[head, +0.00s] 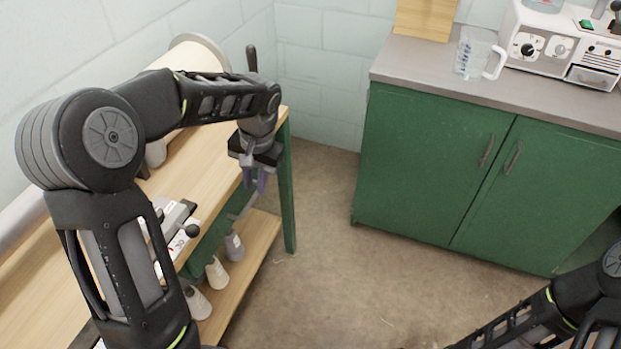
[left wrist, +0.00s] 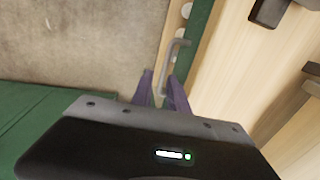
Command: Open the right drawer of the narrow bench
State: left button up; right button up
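The narrow bench (head: 190,163) has a pale wooden top and green frame and stands along the left wall. The right drawer's green front (left wrist: 200,35) shows as a strip beside the bench top in the left wrist view, with a grey bar handle (left wrist: 171,66) on it. My left gripper (head: 256,180) points down at the bench's far front corner. Its purple fingers (left wrist: 161,92) are apart, and the handle's lower end appears between them; I cannot tell whether they touch it. How far the drawer is out cannot be told. My right gripper is out of view.
Pale cones (head: 216,272) stand on the bench's lower shelf. A green cabinet (head: 430,165) with a glass jug (head: 473,55) and white machine (head: 560,45) on it stands at the right. The concrete floor (head: 335,240) between is clear.

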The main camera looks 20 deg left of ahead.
aim_at(252, 199)
pick_arm(q)
jog(key=shift+w+a+r, duration=0.15)
jog(key=shift+w+r, duration=0.05)
jog(key=shift+r, duration=0.2)
jog(key=shift+w+a+r, duration=0.15)
jog(key=shift+w+r, duration=0.05)
jog(key=shift+r, duration=0.2)
jog(key=shift+a+f, duration=0.25)
jog(key=shift+f, duration=1.05)
jog(key=shift+a+f, duration=0.25)
jog(key=shift+f, duration=1.1)
jog(key=shift+a+f, duration=0.25)
jog(key=shift+f, duration=1.05)
jog(key=shift+c, duration=0.2)
grip_shut()
